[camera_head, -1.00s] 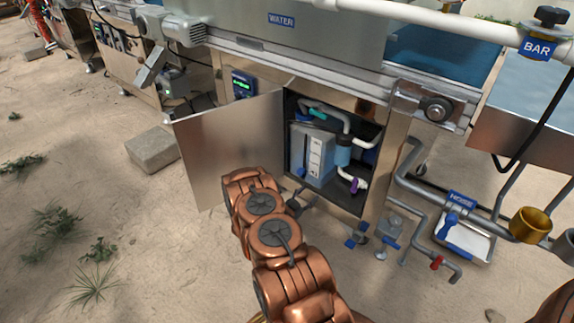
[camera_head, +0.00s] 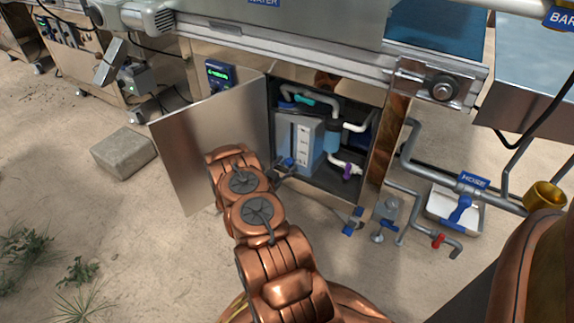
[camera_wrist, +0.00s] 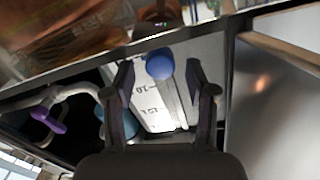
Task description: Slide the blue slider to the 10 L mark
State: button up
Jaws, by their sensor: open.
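The blue slider (camera_wrist: 159,65) shows in the wrist view as a round blue knob on a pale rail, beside a white scale with dark marks. A mark that looks like 10 is just below and left of the knob in that view. My gripper (camera_wrist: 160,78) is open, with one finger on each side of the knob; I cannot tell whether either touches it. In the head view, the gripper (camera_head: 286,164) is at the front of the pale tank (camera_head: 284,133) with the white scale strip (camera_head: 303,142), inside the open cabinet. The slider is not clear there.
The open cabinet door (camera_head: 220,135) stands left of my arm. White pipes with a purple valve (camera_head: 347,171) and a blue filter (camera_head: 333,138) crowd the tank's right. A concrete block (camera_head: 124,152) lies on the sand at left.

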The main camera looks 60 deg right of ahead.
jog(key=shift+w+d, duration=0.1)
jog(key=shift+d, duration=0.9)
grip_shut()
